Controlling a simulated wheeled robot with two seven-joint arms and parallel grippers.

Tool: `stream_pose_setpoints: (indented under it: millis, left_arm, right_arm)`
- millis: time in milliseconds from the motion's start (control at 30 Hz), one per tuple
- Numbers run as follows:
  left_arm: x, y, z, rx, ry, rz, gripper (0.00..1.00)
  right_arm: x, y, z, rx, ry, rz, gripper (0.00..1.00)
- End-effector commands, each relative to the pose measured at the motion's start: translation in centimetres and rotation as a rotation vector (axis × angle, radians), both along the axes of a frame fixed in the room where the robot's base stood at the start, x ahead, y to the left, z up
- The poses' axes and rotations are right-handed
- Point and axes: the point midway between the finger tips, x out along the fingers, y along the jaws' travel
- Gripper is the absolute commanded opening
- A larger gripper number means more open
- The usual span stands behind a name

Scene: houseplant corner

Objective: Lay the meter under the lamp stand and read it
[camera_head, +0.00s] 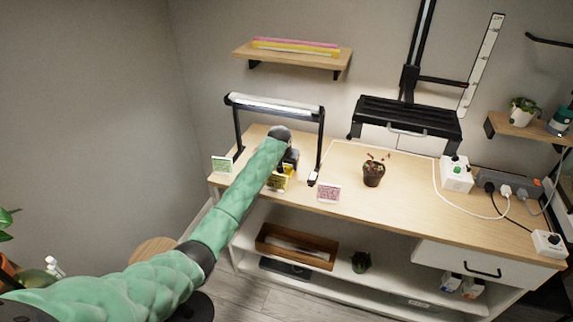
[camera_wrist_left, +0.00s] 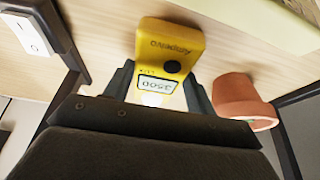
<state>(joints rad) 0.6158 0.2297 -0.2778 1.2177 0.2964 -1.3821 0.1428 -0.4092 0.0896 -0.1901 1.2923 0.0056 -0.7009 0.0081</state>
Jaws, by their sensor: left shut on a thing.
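The yellow meter (camera_wrist_left: 170,45) is between the fingers of my left gripper (camera_wrist_left: 158,88) in the left wrist view, its face with a dark round button and a small display turned to the camera. The digits look like 3500, but they are small. The lamp stand (camera_head: 275,105), a black frame with a white tube on top, stands at the left end of the bench in the head view. My left gripper (camera_head: 288,163) is shut on the meter, low beneath the tube. I cannot tell whether the meter touches the wood. My right gripper is not in view.
A terracotta pot (camera_wrist_left: 242,97) is close beside the gripper. A white rocker switch (camera_wrist_left: 30,35) is at the other side. A dark plant pot (camera_head: 373,175) stands right of the lamp stand.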

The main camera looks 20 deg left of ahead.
Motion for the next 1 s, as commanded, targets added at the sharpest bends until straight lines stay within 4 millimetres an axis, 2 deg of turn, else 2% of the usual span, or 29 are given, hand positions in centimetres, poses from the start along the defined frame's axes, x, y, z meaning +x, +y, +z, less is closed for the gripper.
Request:
stream_pose_setpoints:
  millis: [167,200,300,667,767,1000]
  left_arm:
    - [0.0,0.0,-0.2,0.000,0.000,0.000,0.25]
    - [0.0,0.0,-0.2,0.000,0.000,0.000,0.62]
    - [0.0,0.0,-0.2,0.000,0.000,0.000,0.78]
    - [-0.1,0.0,0.2,0.000,-0.001,0.000,0.78]
    - [-0.4,0.0,1.1,-0.001,-0.002,-0.001,0.78]
    - [-2.1,0.1,5.1,0.000,-0.003,0.000,0.78]
  right_arm:
    - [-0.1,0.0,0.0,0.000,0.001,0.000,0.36]
    - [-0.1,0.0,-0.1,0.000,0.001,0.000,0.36]
    - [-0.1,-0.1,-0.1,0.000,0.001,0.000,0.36]
    - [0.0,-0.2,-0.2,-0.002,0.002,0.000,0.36]
    - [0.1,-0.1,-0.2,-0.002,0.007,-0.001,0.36]
    - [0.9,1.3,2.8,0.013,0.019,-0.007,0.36]
